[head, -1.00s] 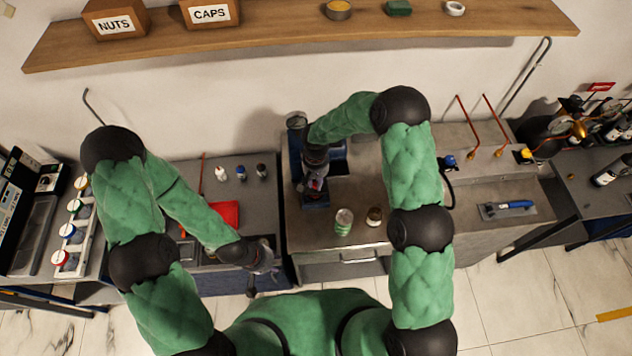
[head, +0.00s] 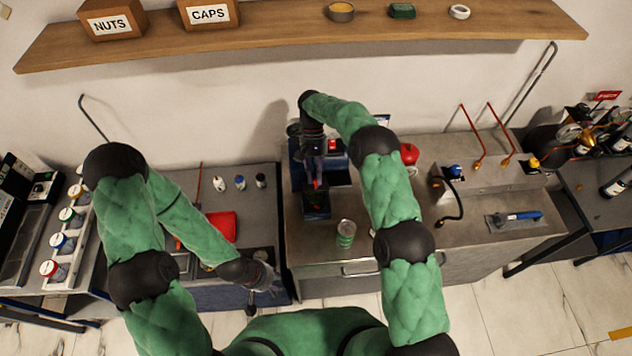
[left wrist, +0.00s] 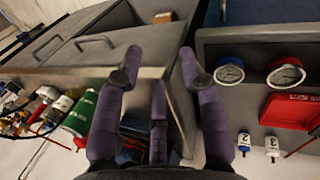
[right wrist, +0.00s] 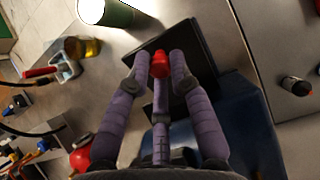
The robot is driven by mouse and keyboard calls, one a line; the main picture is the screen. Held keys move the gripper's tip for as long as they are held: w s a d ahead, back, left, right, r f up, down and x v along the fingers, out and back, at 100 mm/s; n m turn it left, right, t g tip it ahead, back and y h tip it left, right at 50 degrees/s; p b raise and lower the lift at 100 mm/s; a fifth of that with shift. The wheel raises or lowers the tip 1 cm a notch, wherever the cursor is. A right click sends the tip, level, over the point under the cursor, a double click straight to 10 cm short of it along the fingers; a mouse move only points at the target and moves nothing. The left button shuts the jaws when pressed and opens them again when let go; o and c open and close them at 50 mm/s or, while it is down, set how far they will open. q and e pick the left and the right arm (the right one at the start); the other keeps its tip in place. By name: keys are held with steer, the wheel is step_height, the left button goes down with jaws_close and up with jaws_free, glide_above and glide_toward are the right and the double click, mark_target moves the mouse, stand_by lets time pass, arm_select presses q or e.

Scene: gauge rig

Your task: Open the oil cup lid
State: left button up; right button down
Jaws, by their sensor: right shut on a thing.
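My right gripper (right wrist: 160,66) is shut on a small red knob (right wrist: 160,58), above a dark square piece (right wrist: 196,52) of the blue rig. In the head view the red knob (head: 316,183) shows at the fingertips, beside the dark piece (head: 316,207) at the front of the blue rig (head: 340,177). Whether the knob belongs to the oil cup lid, I cannot tell; the fingers hide part of it. My left gripper (left wrist: 160,68) is open and empty, and hangs in front of the left bench in the head view (head: 262,280).
A green and white can (head: 346,233) stands right of the rig. A red round thing (head: 409,153) is behind my right arm. An amber jar (right wrist: 88,48) shows in the right wrist view. Small bottles (head: 240,182) and a red tray (head: 222,226) are on the left bench.

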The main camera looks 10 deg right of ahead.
arm_select(q)
steer(key=shift+f+b, duration=0.35)
steer(key=shift+f, duration=0.2)
